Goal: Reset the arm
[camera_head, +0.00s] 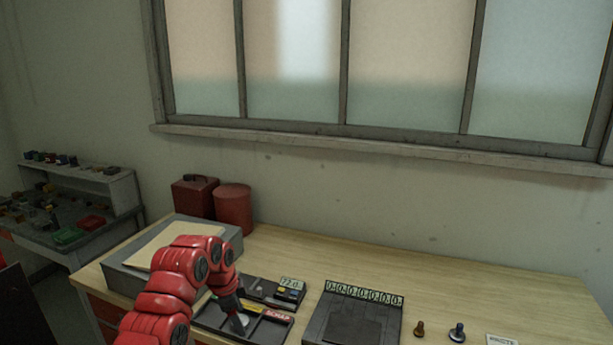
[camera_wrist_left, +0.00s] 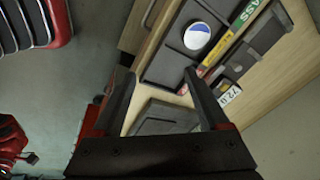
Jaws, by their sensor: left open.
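My left arm, red and jointed, reaches in from the bottom left of the head view and bends down over the table. My left gripper (camera_head: 233,305) points down at a dark compartment tray (camera_head: 270,330). In the left wrist view the two dark fingers of the left gripper (camera_wrist_left: 158,74) are spread apart, with nothing held between them. A round white and blue piece (camera_wrist_left: 197,36) lies in a tray compartment beyond the fingertips; it shows as a pale spot in the head view (camera_head: 240,321). My right gripper is not in view.
A grey box (camera_head: 118,277) stands at the table's left, with a red can (camera_head: 194,196) and a red cylinder (camera_head: 233,208) behind. A dark panel device (camera_head: 350,322), a brass piece (camera_head: 419,328) and a dark bluish piece (camera_head: 457,332) are right. The table's back middle is clear.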

